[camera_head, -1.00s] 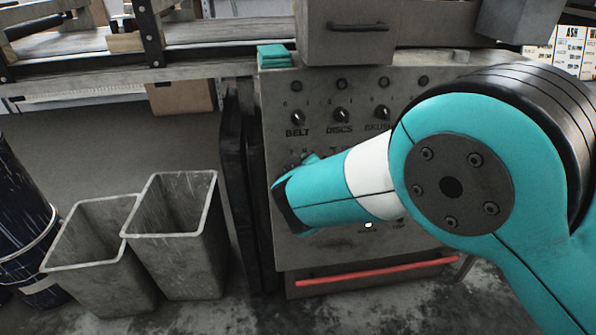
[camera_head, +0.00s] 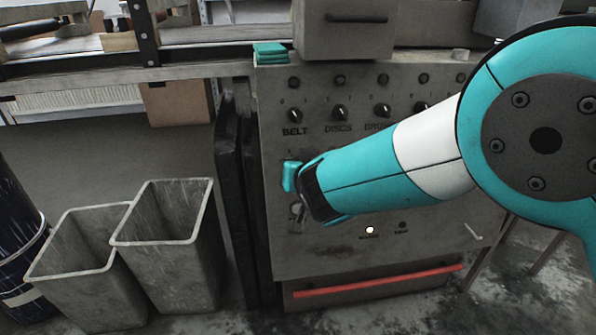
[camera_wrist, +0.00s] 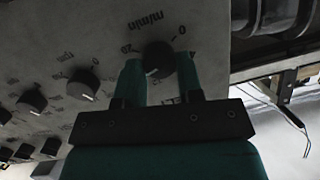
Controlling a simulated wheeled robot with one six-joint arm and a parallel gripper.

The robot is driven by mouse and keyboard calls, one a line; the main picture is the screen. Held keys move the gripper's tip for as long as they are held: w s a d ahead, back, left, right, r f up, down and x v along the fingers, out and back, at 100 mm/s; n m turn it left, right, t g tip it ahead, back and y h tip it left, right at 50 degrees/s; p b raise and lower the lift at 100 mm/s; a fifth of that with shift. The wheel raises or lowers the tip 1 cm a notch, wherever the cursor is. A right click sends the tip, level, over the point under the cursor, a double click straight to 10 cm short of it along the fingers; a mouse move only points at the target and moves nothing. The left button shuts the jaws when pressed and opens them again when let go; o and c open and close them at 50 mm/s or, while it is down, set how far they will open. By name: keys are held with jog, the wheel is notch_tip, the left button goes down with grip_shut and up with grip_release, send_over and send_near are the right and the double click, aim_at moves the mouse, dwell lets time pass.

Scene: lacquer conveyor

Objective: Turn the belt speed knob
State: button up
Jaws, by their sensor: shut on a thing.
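The belt speed knob (camera_wrist: 158,57) is round and dark, with a pale pointer line, on the grey panel (camera_head: 345,250). In the wrist view its scale reads m/min, with 0 and 20 beside it. My gripper (camera_wrist: 159,78) has one teal finger on each side of the knob and is shut on it. In the head view the teal gripper tip (camera_head: 290,176) is against the panel's left part, below the BELT label. There the gripper and my wrist hide the knob.
Upper knobs marked BELT (camera_head: 295,115), DISCS (camera_head: 339,112) and BRUSH (camera_head: 382,110) sit above my wrist. An rpm knob (camera_wrist: 83,83) is beside the held one. A grey drawer box (camera_head: 345,35) overhangs the panel. Bins (camera_head: 165,240) stand at left; a red bar (camera_head: 380,281) runs below.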

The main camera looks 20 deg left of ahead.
jog(key=shift+s+a+f, duration=0.1)
jog(key=shift+s+f, duration=0.1)
dwell(0.4)
jog(key=o, duration=0.8)
jog(key=shift+c, duration=0.2)
jog(key=shift+o, duration=0.9)
jog(key=shift+w+r, duration=0.1)
jog(key=p+v, duration=0.1)
jog(key=v, duration=1.6)
jog(key=shift+r, duration=0.2)
